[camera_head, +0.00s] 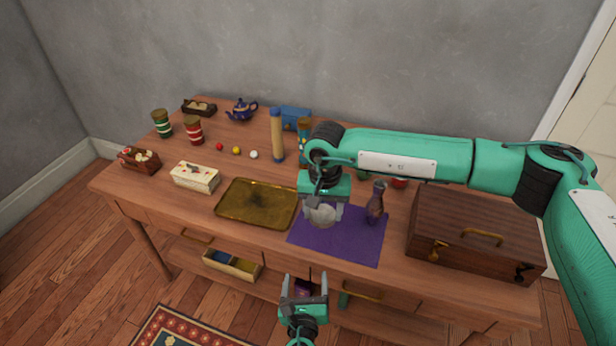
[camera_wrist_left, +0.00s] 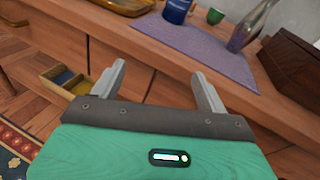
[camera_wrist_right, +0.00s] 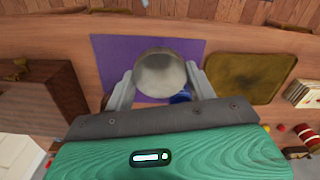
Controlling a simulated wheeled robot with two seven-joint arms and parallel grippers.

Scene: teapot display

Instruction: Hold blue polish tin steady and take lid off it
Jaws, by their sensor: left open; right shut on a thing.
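The round silver-grey lid (camera_wrist_right: 160,72) is between the fingers of my right gripper (camera_head: 323,212), which is shut on it above the purple mat (camera_head: 355,243). The lid also shows in the head view (camera_head: 322,214). The blue polish tin (camera_wrist_left: 177,10) stands on the mat in the left wrist view, its top cut off by the frame edge. In the right wrist view a blue part of it (camera_wrist_right: 182,97) shows just beyond the lid. In the head view the tin is hidden. My left gripper (camera_head: 305,285) is open and empty in front of the table's front edge, away from the tin.
A glass vase (camera_head: 376,203) stands on the mat's right side. A wooden chest (camera_head: 475,232) is at the right, and a brass tray (camera_head: 257,203) is left of the mat. An open drawer (camera_head: 232,264) juts out below the tabletop.

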